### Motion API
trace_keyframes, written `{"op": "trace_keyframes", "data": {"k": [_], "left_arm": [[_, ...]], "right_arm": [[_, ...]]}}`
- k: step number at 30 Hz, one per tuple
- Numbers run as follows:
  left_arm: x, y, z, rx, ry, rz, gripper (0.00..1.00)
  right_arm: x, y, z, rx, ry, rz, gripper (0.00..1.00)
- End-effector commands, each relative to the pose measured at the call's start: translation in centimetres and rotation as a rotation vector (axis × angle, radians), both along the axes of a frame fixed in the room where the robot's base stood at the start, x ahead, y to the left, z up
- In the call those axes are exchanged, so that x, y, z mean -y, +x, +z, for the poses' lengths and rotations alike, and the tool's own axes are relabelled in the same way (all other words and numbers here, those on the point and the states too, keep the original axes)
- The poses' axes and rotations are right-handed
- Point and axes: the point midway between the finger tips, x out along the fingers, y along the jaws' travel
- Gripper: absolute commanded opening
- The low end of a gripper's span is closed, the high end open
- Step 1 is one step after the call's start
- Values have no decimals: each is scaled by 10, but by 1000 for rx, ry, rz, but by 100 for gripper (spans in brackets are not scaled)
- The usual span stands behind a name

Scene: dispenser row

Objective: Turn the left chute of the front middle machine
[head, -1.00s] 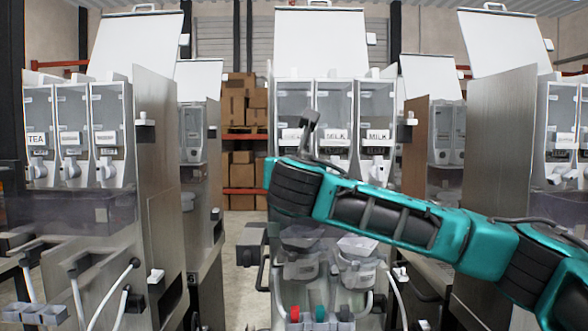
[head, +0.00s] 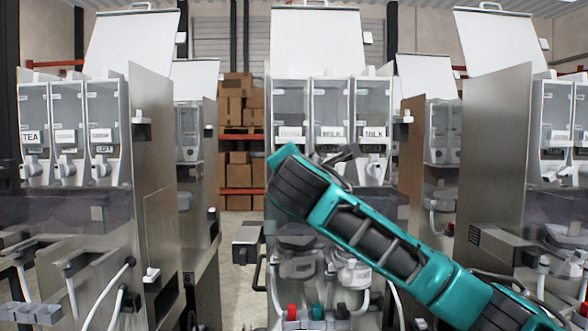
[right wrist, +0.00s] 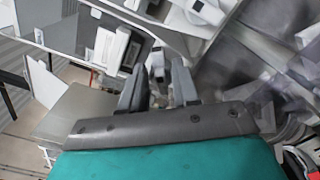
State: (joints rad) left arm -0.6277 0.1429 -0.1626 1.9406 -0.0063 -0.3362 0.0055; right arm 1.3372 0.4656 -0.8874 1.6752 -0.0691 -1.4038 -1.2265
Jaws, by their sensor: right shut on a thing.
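The front middle machine (head: 398,225) stands ahead in the head view, with three clear canisters in a row. Its middle chute (head: 332,165) and right chute (head: 375,166) show below the canisters. Its left chute is hidden there behind my right arm, which comes in from the lower right and ends in front of it. My right gripper is hidden in that view too. In the right wrist view, my right gripper (right wrist: 159,80) has its two dark fingers on either side of a pale grey piece, the left chute (right wrist: 157,60). My left gripper is not in view.
Another dispenser machine (head: 103,110) stands at the left and one with a tall metal side panel (head: 490,140) at the right. Cartons on a shelf (head: 238,110) stand far behind. Red, green and black pieces sit low on the middle machine.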

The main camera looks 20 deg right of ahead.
Motion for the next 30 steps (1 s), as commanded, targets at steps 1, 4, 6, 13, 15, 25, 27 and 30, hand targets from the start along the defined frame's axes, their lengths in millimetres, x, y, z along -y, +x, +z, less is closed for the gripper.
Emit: {"op": "trace_keyframes", "data": {"k": [1,4,6,13,15,25,27,30], "left_arm": [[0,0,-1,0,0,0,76],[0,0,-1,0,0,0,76],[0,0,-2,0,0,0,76],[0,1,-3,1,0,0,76],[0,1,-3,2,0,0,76],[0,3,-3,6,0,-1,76],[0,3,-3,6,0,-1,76],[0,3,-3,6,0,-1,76]], "right_arm": [[-1,0,-2,12,47,2,0],[0,0,-2,39,136,2,0],[0,0,-3,58,201,2,0],[1,-1,-5,120,411,1,0],[1,-1,-6,138,475,2,0],[1,-1,-9,226,769,1,0],[1,-1,-10,243,825,1,0],[0,-1,-10,265,899,2,0]]}}
